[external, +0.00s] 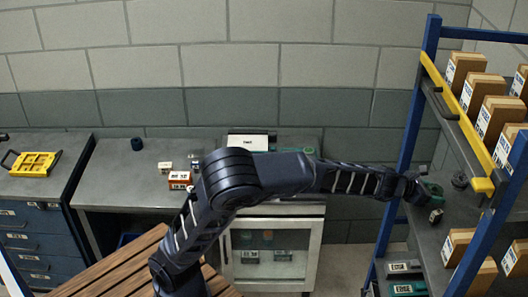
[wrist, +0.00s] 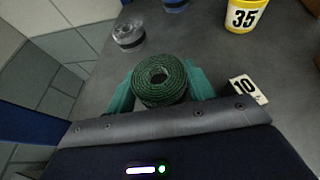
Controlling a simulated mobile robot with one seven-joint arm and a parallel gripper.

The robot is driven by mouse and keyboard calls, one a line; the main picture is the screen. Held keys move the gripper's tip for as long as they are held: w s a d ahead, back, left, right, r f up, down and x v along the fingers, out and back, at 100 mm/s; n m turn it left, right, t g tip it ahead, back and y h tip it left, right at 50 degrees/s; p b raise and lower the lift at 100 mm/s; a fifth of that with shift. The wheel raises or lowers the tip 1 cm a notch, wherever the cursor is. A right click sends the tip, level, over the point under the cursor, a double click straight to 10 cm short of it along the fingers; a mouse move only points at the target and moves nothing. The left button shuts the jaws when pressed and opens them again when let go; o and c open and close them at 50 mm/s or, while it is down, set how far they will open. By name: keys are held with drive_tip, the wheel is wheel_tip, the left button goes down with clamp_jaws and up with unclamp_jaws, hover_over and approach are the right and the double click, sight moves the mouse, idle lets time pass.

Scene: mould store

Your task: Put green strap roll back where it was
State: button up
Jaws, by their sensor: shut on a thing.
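The green strap roll (wrist: 160,78) is a coiled, textured roll with a hole in its middle, seen from above in the wrist view. My gripper (wrist: 161,88) has its teal fingers on either side of the roll and is shut on it. In the external view my gripper (external: 430,190) is at the left end of the rack's middle shelf (external: 432,240). A white tag marked 10 (wrist: 248,90) is just right of the roll, and it also shows in the external view (external: 436,215). I cannot tell whether the roll touches the shelf.
A clear-and-dark roll (wrist: 128,35) sits beyond the green roll to the left. A yellow-and-white tub marked 35 (wrist: 245,14) and a blue object (wrist: 175,4) are farther back. A blue rack post (external: 405,160) stands close to my arm. Cardboard boxes (external: 490,115) fill the upper shelf.

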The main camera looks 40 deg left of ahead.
drive_tip(key=shift+f, duration=1.15)
drive_tip(key=o, duration=1.1)
drive_tip(key=shift+f, duration=0.1)
drive_tip(key=shift+o, duration=0.2)
drive_tip(key=shift+s+a+r, duration=0.2)
drive_tip(key=shift+s+r, duration=0.1)
drive_tip(key=shift+s, duration=0.05)
drive_tip(key=v, duration=1.1)
